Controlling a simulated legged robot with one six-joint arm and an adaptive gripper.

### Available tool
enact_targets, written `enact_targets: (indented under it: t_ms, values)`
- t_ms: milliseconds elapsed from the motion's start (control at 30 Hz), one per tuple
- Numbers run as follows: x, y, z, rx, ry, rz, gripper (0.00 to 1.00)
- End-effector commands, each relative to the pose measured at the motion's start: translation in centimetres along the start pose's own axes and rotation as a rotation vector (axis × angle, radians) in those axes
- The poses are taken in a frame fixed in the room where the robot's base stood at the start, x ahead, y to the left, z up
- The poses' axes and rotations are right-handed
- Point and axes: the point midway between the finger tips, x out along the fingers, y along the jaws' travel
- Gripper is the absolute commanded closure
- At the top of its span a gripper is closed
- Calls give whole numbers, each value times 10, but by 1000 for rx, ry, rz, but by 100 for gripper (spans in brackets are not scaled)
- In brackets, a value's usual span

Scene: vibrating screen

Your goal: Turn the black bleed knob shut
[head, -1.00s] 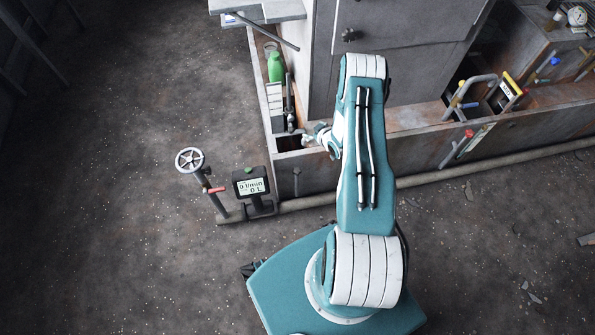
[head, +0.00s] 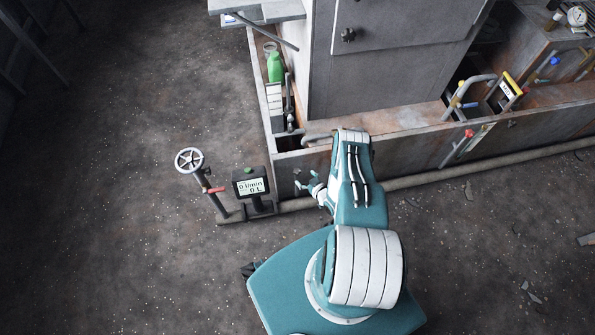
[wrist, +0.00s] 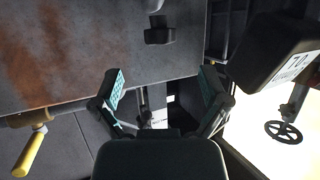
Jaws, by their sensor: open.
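In the wrist view a black lobed knob (wrist: 159,32) on a short stem stands out from a grey, rust-stained panel at the top centre. My gripper (wrist: 163,88) is open and empty. Its two teal-padded fingers are spread wide, with the knob beyond their tips and apart from them. In the head view my gripper (head: 305,182) is in front of the low trough's near wall, to the right of the meter. It is small there and covers part of the wall. I cannot tell in that view where this knob sits.
A pipe (head: 420,179) runs along the trough's foot. Another black knob (head: 348,35) is on the cabinet door. A yellow handle (wrist: 30,153) shows low left in the wrist view. The left floor is clear.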

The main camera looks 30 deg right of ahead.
Motion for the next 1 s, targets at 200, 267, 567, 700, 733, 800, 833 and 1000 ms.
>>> enact_targets:
  t_ms: [200, 267, 567, 700, 733, 800, 833, 1000]
  values:
    - [35, -2, 0, -2, 1, -2, 5]
    - [41, 0, 0, -2, 1, -1, 5]
    - [58, 0, 0, 0, 0, 0, 5]
    - [58, 0, 0, 1, -1, 1, 5]
    - [58, 0, 0, 1, -1, 1, 5]
    - [58, 0, 0, 1, -1, 1, 14]
    - [58, 0, 0, 1, -1, 0, 28]
    - [58, 0, 0, 0, -1, 1, 86]
